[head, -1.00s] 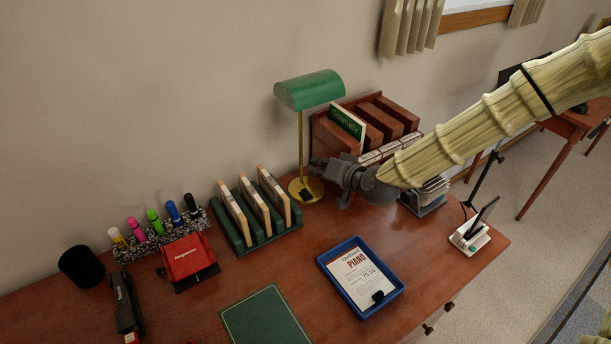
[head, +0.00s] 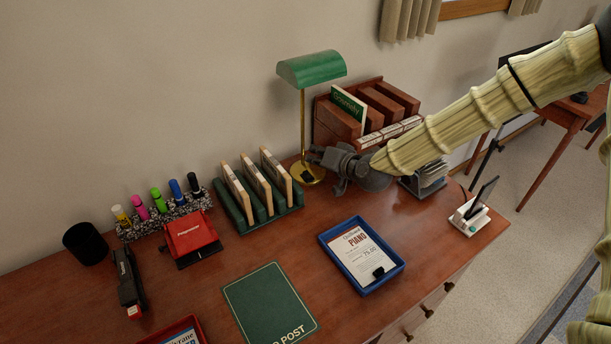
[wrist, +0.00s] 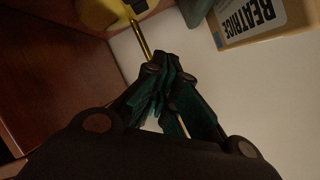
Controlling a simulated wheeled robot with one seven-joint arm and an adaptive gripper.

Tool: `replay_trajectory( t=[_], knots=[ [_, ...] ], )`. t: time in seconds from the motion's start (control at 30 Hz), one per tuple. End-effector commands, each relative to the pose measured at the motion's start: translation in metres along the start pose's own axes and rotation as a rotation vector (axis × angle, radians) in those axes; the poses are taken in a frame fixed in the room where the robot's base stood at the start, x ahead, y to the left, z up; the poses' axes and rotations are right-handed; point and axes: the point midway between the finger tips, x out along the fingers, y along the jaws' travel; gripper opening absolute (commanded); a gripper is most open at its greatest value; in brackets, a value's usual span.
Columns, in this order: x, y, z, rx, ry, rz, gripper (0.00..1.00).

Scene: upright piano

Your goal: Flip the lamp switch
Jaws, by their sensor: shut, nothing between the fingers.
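The desk lamp has a green shade (head: 311,68), a thin brass post (head: 302,115) and a round brass base (head: 314,176) on the desk. A small dark switch (head: 307,178) sits on the base. In the wrist view the shut fingers (wrist: 160,64) lie near the brass post (wrist: 142,38), with the yellowish base (wrist: 96,12) at the top.
A green rack (head: 243,219) with several upright cards stands left of the base. A wooden file organizer (head: 337,126) is behind my gripper. A blue tray (head: 392,281) lies in front. The desk between the rack and tray is clear.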

Motion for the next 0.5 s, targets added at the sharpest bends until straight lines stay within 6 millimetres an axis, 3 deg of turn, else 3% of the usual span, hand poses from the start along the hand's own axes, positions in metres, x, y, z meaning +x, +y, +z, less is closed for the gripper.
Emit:
replay_trajectory(
  t=[0.2, 0.5],
  knots=[
    [0.019, 0.015, 0.016, -0.001, -0.001, 0.000, 0.00],
    [0.030, 0.021, 0.022, -0.001, 0.000, 0.000, 0.00]
  ],
)
